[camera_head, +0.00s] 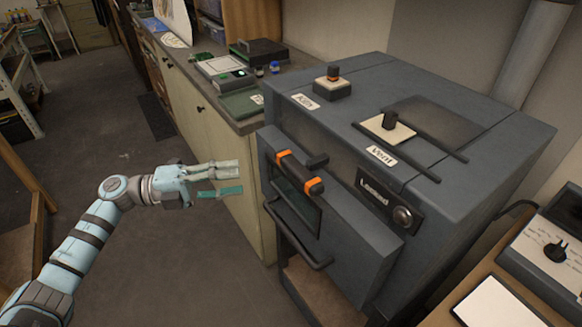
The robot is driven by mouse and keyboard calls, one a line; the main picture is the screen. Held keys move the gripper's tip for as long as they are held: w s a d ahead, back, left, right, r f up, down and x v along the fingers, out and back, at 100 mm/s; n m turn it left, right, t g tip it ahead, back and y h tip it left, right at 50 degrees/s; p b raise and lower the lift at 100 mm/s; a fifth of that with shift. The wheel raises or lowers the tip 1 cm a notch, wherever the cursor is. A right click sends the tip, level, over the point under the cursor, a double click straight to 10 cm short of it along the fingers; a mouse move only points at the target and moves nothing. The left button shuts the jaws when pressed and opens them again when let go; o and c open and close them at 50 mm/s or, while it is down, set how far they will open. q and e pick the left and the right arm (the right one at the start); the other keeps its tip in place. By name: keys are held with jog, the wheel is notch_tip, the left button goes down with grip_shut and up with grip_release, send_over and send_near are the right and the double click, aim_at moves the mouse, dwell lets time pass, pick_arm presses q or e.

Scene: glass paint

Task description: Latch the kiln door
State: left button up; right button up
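The kiln (450,180) is a large dark grey box at the right. Its door (345,235) faces the front left and stands out from the body; I cannot tell whether it is fully closed. A black handle with orange bands (300,172) is on the door's upper part, above a dark window and a black bar handle (297,235). My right gripper is out of view.
Knobs on pale plates, labelled Kiln and Vent (388,128), are on the kiln top. A front panel has a round knob (402,216). A counter (190,60) with trays runs behind. A control box (550,250) stands lower right. The floor (100,120) at left is clear.

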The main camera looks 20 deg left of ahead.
aim_at(290, 173)
pick_arm(q)
jog(key=p+x, duration=0.2)
jog(key=x, duration=0.9)
jog(key=shift+w+d, duration=0.2)
jog(key=shift+w, duration=0.15)
jog(key=shift+d, duration=0.25)
jog(key=shift+s+a+r, duration=0.1)
jog(key=shift+s+r, duration=0.05)
jog(key=shift+s, duration=0.05)
jog(key=shift+w, duration=0.1)
grip_shut()
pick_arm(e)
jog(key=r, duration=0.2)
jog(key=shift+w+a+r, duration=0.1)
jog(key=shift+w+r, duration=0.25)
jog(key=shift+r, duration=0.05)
